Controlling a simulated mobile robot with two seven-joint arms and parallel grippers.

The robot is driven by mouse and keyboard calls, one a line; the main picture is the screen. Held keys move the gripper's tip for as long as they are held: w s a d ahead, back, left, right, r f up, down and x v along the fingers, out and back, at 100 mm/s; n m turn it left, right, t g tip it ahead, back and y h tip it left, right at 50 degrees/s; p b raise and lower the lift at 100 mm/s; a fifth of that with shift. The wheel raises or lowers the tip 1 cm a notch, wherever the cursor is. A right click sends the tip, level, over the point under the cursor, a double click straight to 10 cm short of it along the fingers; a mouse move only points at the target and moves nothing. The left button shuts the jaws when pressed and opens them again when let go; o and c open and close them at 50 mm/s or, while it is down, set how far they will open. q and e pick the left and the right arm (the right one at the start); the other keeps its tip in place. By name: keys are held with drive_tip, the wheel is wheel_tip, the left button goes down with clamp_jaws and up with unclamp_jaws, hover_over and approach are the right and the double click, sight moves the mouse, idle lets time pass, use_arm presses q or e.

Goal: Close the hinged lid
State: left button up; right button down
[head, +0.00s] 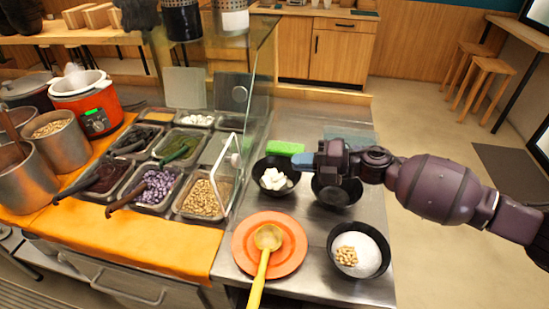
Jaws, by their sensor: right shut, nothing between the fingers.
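A clear panel with a white edge (237,172) stands tilted up at the right side of the topping pans; it looks like the hinged lid, though its hinge is hard to make out. My right gripper (303,160) reaches in from the right and is shut and empty. It is to the right of the panel, apart from it in the picture, above the steel counter near the black bowl of white cubes (274,180). My left gripper is not in view.
Topping pans, including the peanut pan (203,200), lie left. An orange plate (290,262) holds a yellow ladle (259,276). A black bowl (371,236) stands front right, another (344,196) under my right arm. A green block (284,148) lies beyond the fingertips. Tall glass (250,75) rises behind.

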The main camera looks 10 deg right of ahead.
sight(239, 159)
drive_tip(key=p+x, duration=0.1)
drive_tip(key=x, duration=1.2)
drive_tip(key=shift+w, duration=0.1)
drive_tip(key=shift+w, duration=0.15)
